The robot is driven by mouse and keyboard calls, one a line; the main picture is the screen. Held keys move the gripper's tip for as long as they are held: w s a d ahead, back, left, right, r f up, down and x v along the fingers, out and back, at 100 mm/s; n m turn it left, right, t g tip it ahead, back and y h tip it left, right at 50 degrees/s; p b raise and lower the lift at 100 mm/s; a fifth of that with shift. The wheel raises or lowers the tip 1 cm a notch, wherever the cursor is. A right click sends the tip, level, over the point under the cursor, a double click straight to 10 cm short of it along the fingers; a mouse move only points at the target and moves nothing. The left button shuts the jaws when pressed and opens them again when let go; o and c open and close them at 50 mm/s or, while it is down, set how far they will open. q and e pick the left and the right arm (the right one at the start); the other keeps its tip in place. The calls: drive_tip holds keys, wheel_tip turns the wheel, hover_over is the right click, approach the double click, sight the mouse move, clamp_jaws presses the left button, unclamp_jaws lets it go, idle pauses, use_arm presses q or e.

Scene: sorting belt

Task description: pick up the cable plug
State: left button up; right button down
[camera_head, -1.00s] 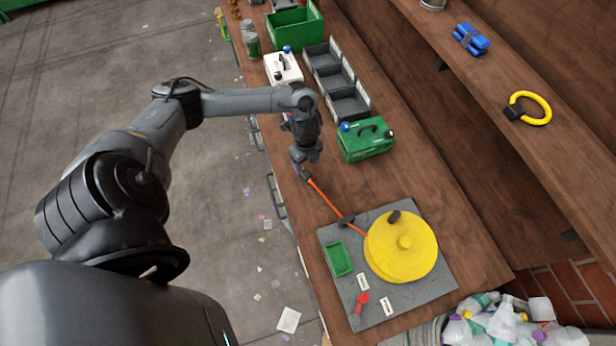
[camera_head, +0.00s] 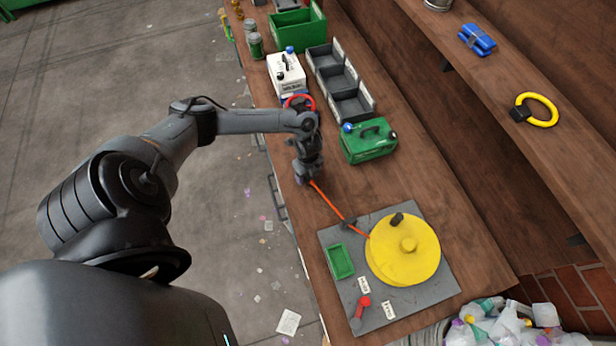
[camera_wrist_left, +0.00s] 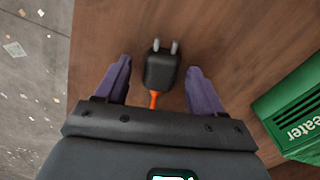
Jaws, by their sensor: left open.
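The cable plug (camera_wrist_left: 160,69) is black with two metal prongs and lies on the wooden bench near its edge. My left gripper (camera_wrist_left: 159,78) is open, with a purple finger on each side of the plug and a gap to each in the left wrist view. I cannot tell how far above the bench the fingertips are. In the head view my left gripper (camera_head: 304,178) points down and hides the plug. The orange cable (camera_head: 328,201) runs from there to the yellow reel (camera_head: 404,262). My right gripper is not in view.
A green canister (camera_head: 368,143) stands to the right of my left gripper, and a white canister (camera_head: 285,76) stands behind it. Grey bins (camera_head: 352,106) are further back. The reel sits on a grey board (camera_head: 386,312). Bare bench lies between canister and board.

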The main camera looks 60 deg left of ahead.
use_arm(q)
drive_tip(key=shift+c, duration=0.5)
drive_tip(key=c, duration=1.2)
drive_tip(key=shift+o, duration=0.2)
drive_tip(key=shift+r, duration=0.2)
drive_tip(key=shift+r, duration=0.6)
wheel_tip(320, 180, up, 3)
drive_tip(key=shift+f+p, duration=0.15)
drive_tip(key=shift+p, duration=0.15)
drive_tip(key=w+d+r+p, duration=0.1)
drive_tip(key=w+d+r, duration=0.2)
drive_tip(key=d+r, duration=0.4)
drive_tip(key=d, duration=0.4)
drive_tip(key=shift+w+d+p, duration=0.15)
drive_tip(key=shift+p, duration=0.2)
